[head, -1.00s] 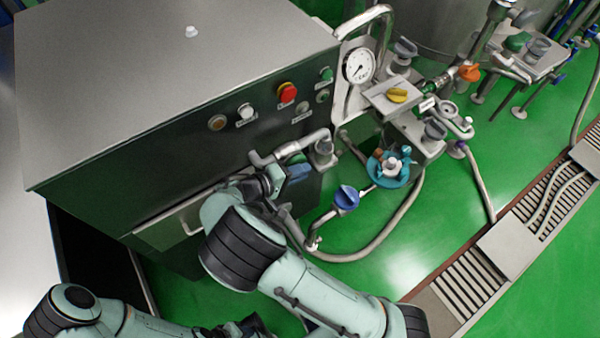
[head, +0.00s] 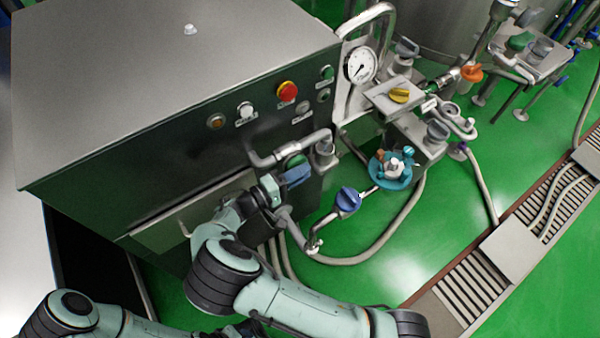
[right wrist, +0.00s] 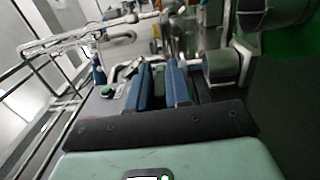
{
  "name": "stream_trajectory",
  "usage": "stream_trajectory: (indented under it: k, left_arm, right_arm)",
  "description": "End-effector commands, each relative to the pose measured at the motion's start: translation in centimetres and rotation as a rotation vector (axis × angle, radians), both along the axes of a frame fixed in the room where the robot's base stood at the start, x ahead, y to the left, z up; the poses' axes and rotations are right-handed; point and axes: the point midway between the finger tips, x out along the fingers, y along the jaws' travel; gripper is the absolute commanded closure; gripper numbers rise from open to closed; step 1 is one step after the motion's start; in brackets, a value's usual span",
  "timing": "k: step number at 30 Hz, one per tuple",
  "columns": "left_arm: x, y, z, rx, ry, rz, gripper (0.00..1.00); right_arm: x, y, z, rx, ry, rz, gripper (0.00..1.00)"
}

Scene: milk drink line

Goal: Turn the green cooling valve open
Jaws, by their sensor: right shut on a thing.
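The green cooling valve (head: 293,160) shows as a small green handle on the pipe at the front of the dark cabinet. My right gripper (head: 292,176), with blue fingertips, is at this handle and shut on it. The fingers hide most of the handle.
A blue valve (head: 347,200) and a turquoise round part (head: 391,170) are to the right, near a curved hose. The cabinet (head: 150,90) fills the left. Another green handle (head: 519,41) is far back.

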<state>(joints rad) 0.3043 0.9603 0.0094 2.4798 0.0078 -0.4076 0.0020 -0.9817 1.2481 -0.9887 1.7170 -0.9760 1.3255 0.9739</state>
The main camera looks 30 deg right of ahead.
Motion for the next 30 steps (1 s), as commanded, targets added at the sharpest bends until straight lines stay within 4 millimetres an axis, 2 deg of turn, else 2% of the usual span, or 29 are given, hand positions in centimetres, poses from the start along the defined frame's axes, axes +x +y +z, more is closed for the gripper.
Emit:
stream_trajectory:
  k: [5,6,7,8,16,20,23,30]
  left_arm:
    - [0.0,0.0,0.0,0.0,0.0,0.0,0.57]
    - [0.0,0.0,0.0,0.0,0.0,0.0,0.57]
    - [0.0,0.0,0.0,0.0,0.0,0.0,0.57]
    - [0.0,0.0,0.0,0.0,0.0,0.0,0.57]
    - [0.0,0.0,0.0,0.0,0.001,0.0,0.57]
    - [0.0,0.0,0.0,0.0,0.001,0.0,0.57]
    - [0.0,0.0,0.0,0.0,0.0,0.0,0.57]
    - [0.0,0.0,-0.1,0.0,-0.001,0.0,0.57]
  right_arm:
    - [0.0,0.0,0.1,-0.002,0.0,-0.001,1.0]
    - [0.0,0.0,0.1,-0.002,0.001,-0.001,0.75]
    - [0.0,-0.1,0.1,-0.002,0.001,-0.001,0.65]
    - [0.0,-0.1,0.0,-0.002,0.001,-0.001,0.61]
    - [0.0,0.0,0.0,0.0,0.001,-0.001,0.61]
    - [0.0,0.9,-0.1,0.002,0.001,0.002,0.61]
    - [-0.1,2.4,-0.1,0.001,0.0,0.003,0.61]
    - [-0.6,7.9,-0.2,0.001,-0.001,0.004,0.61]
